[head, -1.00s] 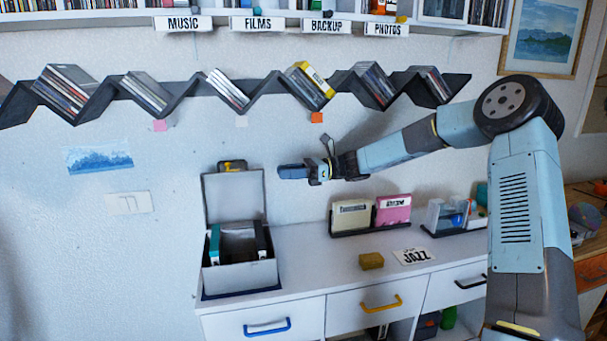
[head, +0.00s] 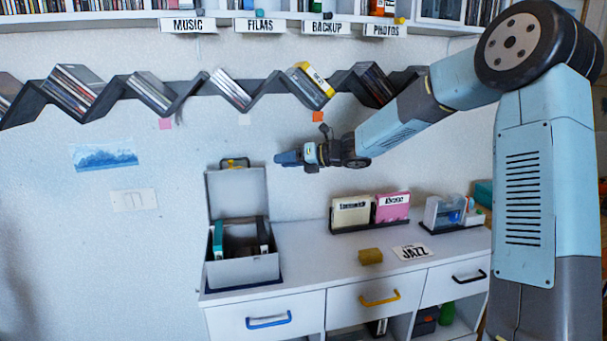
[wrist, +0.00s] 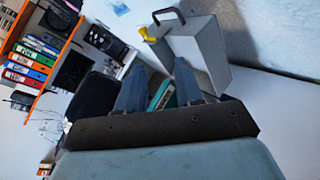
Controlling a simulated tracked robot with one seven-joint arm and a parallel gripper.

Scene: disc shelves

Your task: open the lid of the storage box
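The storage box (head: 240,271) stands at the left end of the white counter. Its lid (head: 238,194) is open and stands upright at the back, with a dark handle (head: 235,162) on its top edge. Cases, one of them teal (head: 218,240), stand inside the box. My gripper (head: 278,158) is in the air to the right of the lid's top, apparently clear of it. In the wrist view, the lid (wrist: 208,50) and handle (wrist: 168,14) lie beyond the fingers. The two fingers (wrist: 160,72) are apart, with nothing seen held between them.
A yellow block (head: 371,256) and a JAZZ card (head: 411,252) lie on the counter (head: 310,262). Behind them stands a rack with a cream case (head: 351,212) and a pink case (head: 392,207). The zigzag disc shelf (head: 195,88) runs along the wall above my gripper.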

